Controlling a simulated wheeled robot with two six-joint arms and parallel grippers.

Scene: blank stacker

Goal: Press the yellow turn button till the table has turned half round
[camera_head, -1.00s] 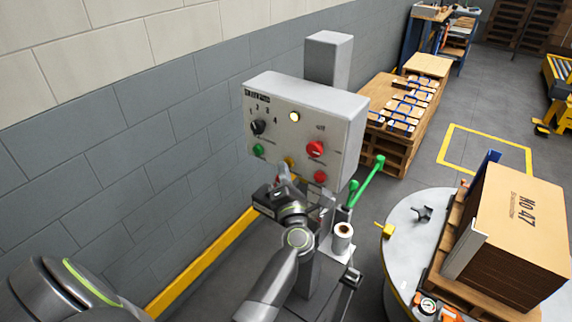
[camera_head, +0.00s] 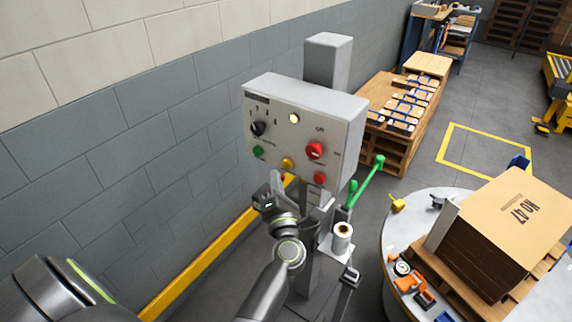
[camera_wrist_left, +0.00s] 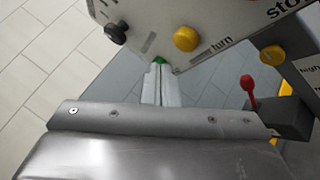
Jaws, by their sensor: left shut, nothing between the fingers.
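The yellow turn button (camera_head: 287,163) sits low on the grey control box (camera_head: 300,110). It also shows in the left wrist view (camera_wrist_left: 186,38), beside the word "turn". My left gripper (camera_head: 277,180) is shut and empty, just below and left of the button and apart from it. In the left wrist view its closed fingers (camera_wrist_left: 161,75) end near the green button (camera_wrist_left: 158,60). The round turntable (camera_head: 400,225) at the right carries a wooden pallet with a brown stack marked "NO 47" (camera_head: 520,215). My right gripper is not in view.
The box also has a black knob (camera_head: 258,128), a lit lamp (camera_head: 294,118), and red buttons (camera_head: 315,151). A wall runs along the left.

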